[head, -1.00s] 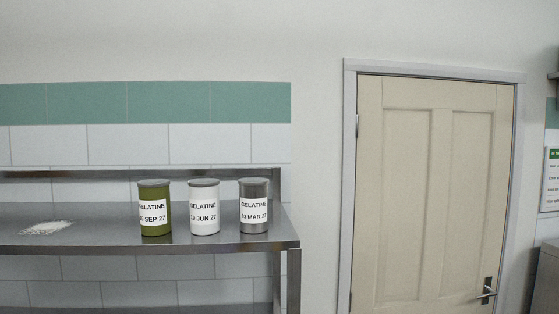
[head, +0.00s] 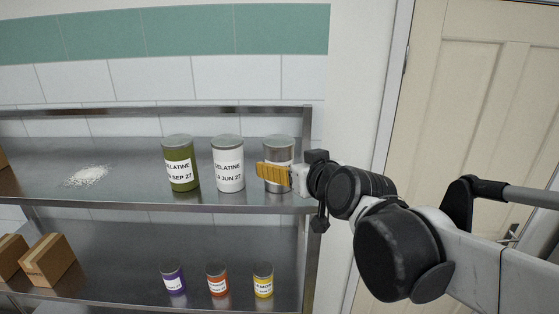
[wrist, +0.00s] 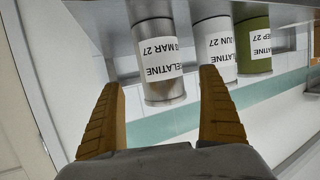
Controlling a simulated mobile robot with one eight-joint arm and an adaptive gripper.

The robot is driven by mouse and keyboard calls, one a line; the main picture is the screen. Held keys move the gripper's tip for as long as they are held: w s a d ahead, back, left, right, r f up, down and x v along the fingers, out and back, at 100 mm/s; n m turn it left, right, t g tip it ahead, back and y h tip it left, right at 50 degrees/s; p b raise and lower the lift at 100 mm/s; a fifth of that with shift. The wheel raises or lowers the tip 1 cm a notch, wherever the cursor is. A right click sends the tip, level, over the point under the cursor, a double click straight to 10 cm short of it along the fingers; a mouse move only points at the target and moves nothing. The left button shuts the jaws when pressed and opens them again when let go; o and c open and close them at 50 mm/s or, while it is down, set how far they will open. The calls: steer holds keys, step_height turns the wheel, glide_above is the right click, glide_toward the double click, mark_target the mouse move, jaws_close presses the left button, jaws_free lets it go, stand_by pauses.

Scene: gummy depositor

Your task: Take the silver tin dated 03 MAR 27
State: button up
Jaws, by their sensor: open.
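The silver tin (head: 279,145) stands upright on the upper steel shelf, rightmost of three gelatine tins. My gripper (head: 272,173) is in front of it and hides most of its label in the head view. In the wrist view, which is upside down, the silver tin (wrist: 152,40) shows a white label ending in "3 MAR 27"; the first digit is not clear. My open fingers (wrist: 160,85) appear on either side of the tin with nothing between them touching it that I can see.
A white tin (head: 228,160) dated JUN 27 stands close left of the silver tin, then a green tin (head: 180,165) dated SEP 27. White powder (head: 88,176) lies further left. The lower shelf holds small purple, orange and yellow tins (head: 263,280) and boxes (head: 48,262).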

steer(key=shift+p+x, duration=0.55)
steer(key=shift+x, duration=2.45)
steer(key=shift+s+r, duration=0.1)
steer(key=shift+r, duration=0.05)
steer(key=c, duration=1.5)
